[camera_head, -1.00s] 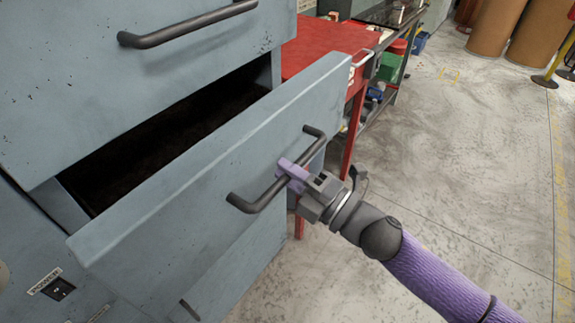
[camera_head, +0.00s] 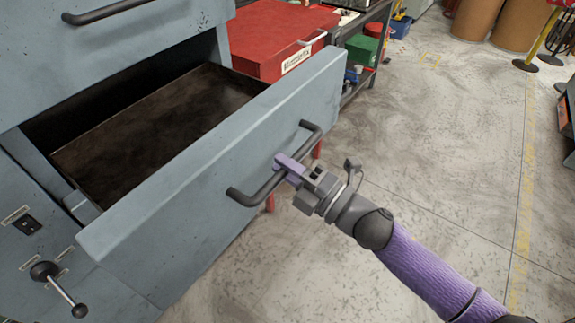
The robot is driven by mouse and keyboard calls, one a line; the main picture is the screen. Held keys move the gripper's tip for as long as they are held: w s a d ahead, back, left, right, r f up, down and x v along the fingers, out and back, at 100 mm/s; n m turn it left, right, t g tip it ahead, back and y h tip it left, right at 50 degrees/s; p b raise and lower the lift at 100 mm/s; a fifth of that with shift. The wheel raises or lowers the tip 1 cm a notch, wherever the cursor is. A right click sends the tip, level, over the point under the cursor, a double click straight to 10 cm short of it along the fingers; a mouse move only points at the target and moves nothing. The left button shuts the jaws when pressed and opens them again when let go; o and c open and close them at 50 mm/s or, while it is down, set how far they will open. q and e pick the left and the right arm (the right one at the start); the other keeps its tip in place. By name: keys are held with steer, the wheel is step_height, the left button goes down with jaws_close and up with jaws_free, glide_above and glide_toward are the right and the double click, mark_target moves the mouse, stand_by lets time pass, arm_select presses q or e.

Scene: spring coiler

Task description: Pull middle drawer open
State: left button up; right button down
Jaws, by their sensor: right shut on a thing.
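The middle drawer (camera_head: 190,190) of the grey-blue cabinet stands well out of its opening. Its brown, dark inside shows and looks empty. Its dark bar handle (camera_head: 246,199) runs slantwise across the front. My right gripper (camera_head: 287,170), with purple fingers, is shut on the handle near its middle. My right arm comes in from the lower right. My left gripper does not show.
The upper drawer (camera_head: 150,38) with its own bar handle (camera_head: 108,10) is above at the left. A black lever (camera_head: 58,287) sticks out at lower left. A red cabinet (camera_head: 275,35) stands behind the drawer. Open concrete floor (camera_head: 430,150) lies to the right.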

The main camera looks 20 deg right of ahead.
steer(key=shift+f, duration=0.1)
steer(key=c, duration=0.6)
jaws_free()
steer(key=v, duration=1)
steer(key=shift+w, duration=0.1)
